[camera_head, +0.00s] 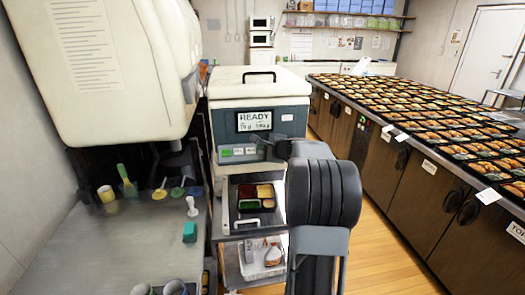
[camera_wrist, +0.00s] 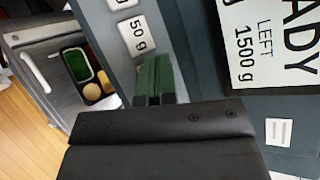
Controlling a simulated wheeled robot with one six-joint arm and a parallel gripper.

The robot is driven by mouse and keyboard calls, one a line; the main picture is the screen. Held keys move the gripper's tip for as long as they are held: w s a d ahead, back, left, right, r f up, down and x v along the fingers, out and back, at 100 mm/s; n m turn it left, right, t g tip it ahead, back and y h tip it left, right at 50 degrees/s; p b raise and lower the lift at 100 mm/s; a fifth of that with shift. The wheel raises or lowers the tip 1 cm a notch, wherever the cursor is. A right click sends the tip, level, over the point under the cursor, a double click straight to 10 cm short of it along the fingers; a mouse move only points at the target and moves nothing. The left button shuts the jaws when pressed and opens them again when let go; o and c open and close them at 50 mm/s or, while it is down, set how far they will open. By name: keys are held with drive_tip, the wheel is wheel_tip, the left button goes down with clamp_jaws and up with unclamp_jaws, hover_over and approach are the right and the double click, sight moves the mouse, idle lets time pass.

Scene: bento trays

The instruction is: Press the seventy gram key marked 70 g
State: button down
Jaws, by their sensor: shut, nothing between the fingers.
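The machine's front panel carries a row of small pale keys (camera_head: 238,152) below a lit display (camera_head: 254,121) that reads READY. In the wrist view the key marked 50 g (camera_wrist: 138,36) is legible, and another key (camera_wrist: 122,3) is cut by the top edge. I cannot read a key marked 70 g; my fingers cover the panel just past the 50 g key. My gripper (camera_wrist: 155,80) is shut and empty, its green fingertips together close to the panel, beside the 50 g key. I cannot tell whether they touch it. In the head view my arm hides the fingertips.
Below the panel sits a bento tray (camera_head: 238,204) with food in its compartments. A steel counter (camera_head: 150,250) with utensils and a teal block (camera_head: 190,232) lies left. A long counter (camera_head: 400,125) with rows of filled trays runs along the right. Wooden floor (camera_head: 385,240) lies between.

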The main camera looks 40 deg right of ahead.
drive_tip(key=shift+r, duration=0.1)
drive_tip(key=shift+s+a+r, duration=0.15)
drive_tip(key=shift+s+r, duration=0.2)
drive_tip(key=shift+r, duration=0.25)
drive_tip(key=shift+r, duration=0.1)
drive_tip(key=shift+s+a+r+p, duration=0.2)
drive_tip(key=shift+s+r+p, duration=0.2)
drive_tip(key=shift+r, duration=0.3)
drive_tip(key=shift+s+a+r+p, duration=0.15)
drive_tip(key=shift+s+r+p, duration=0.2)
drive_tip(key=shift+r, duration=0.3)
drive_tip(key=shift+s+a+r+p, duration=0.2)
drive_tip(key=shift+s+r+p, duration=0.2)
drive_tip(key=shift+r, duration=0.3)
